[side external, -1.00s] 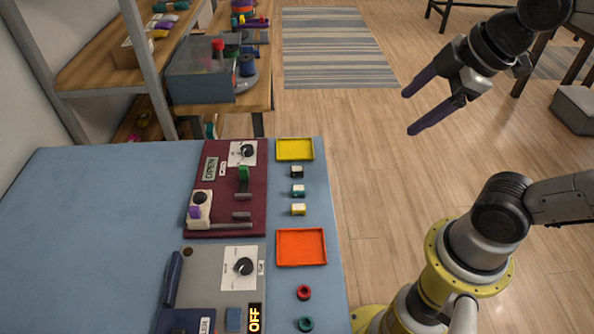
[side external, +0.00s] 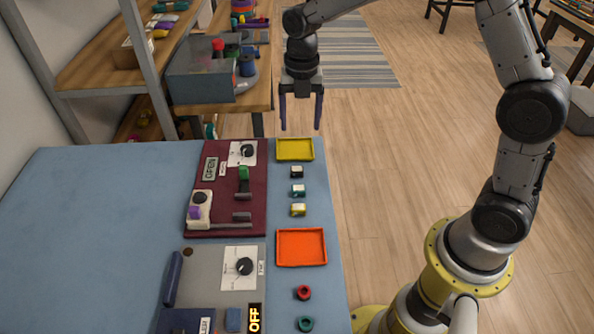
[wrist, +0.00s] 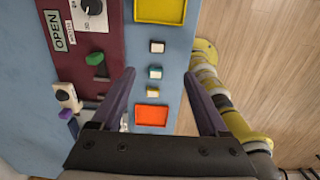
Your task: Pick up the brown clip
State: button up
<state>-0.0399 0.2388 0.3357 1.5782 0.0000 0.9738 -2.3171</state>
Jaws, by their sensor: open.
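A small dark brown clip with a pale top (side external: 297,171) lies on the blue table just in front of the yellow tray. It also shows in the wrist view (wrist: 157,46), near the top and between the lines of the fingers. A teal clip (side external: 298,190) and a yellow clip (side external: 298,209) lie in a row with it. My gripper (side external: 300,127) is open and empty, pointing down, high near the table's far edge. In the wrist view my fingers (wrist: 158,75) stand apart on either side of the clip row, touching nothing.
The yellow tray (side external: 295,158) and orange tray (side external: 279,248) bound the clip row. A maroon panel (side external: 218,215) with levers and a knob stands to its left. Red (side external: 304,292) and teal (side external: 305,324) rings lie nearer. The table's left part is clear.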

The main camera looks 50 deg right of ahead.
send_over(297, 169)
jog(key=f, duration=0.9)
jog(key=shift+s+d, duration=0.25)
jog(key=shift+s, duration=0.05)
jog(key=shift+w+a+f, duration=0.1)
jog(key=shift+w+f, duration=0.1)
jog(key=shift+f, duration=1.15)
jog(key=shift+w+a+f, duration=0.1)
jog(key=shift+w+f, duration=0.05)
jog(key=shift+f, duration=1.2)
grip_shut()
